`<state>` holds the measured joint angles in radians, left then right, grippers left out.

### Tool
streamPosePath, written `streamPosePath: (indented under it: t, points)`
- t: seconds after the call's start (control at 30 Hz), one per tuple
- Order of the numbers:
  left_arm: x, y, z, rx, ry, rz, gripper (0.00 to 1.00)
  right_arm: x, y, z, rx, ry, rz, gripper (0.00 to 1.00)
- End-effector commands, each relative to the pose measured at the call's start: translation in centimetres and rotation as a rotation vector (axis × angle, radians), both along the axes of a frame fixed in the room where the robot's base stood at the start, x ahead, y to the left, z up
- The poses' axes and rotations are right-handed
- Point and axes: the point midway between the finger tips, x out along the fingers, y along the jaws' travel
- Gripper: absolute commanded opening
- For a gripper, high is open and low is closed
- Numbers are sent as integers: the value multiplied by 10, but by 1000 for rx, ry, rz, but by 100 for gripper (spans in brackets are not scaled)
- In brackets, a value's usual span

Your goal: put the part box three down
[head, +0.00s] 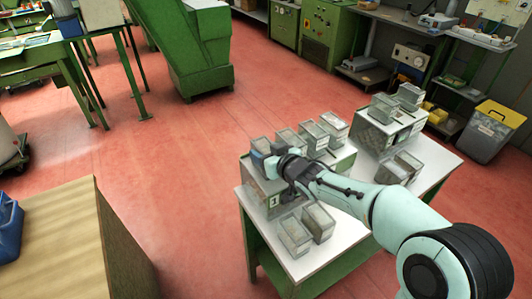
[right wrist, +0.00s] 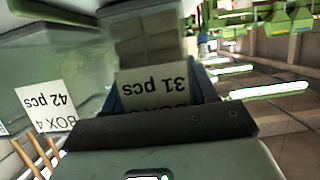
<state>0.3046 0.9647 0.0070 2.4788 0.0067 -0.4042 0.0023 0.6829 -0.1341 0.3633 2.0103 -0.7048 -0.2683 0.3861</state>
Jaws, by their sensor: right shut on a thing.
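My right gripper (head: 271,162) reaches in from the right and is shut on a grey part box (head: 260,146) at the left end of the row on the near stand. In the right wrist view this box's label (right wrist: 152,84) reads "31 pcs" upside down; its number is hidden behind the gripper. I cannot tell whether the box touches the stand. A box labelled "BOX 4, 42 pcs" (right wrist: 48,105) is beside it in the wrist view. Two more grey boxes stand on the white table (head: 325,255) in front of the stand. My left gripper is not in view.
More grey boxes (head: 314,137) stand in the row to the right. A second stand (head: 383,135) with boxes is at the table's right. A wooden-topped bench (head: 60,235) with a blue bin (head: 8,228) is at the left. The red floor between is clear.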

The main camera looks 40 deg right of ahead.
Motion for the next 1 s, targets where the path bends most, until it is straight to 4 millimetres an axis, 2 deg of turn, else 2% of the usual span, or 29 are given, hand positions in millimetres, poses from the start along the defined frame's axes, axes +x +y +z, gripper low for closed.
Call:
streamPosePath:
  t: [0.07, 0.1, 0.13, 0.17, 0.43, 0.57, 1.0]
  points:
    - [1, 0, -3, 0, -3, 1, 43, 0, 0, -4, 0, 0, 0, 20]
    - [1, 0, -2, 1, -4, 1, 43, 0, 0, -3, 0, 1, 0, 70]
    - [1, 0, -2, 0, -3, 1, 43, 0, 0, -3, 0, 1, 0, 80]
    - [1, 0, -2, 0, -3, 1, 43, 0, 0, -3, 0, 1, 0, 83]
    - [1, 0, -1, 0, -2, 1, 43, 0, 0, -2, 0, 1, 0, 83]
    - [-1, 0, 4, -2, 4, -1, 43, -3, 0, 5, -2, 0, 0, 83]
    - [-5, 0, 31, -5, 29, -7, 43, -86, 10, 37, 0, -3, 1, 83]
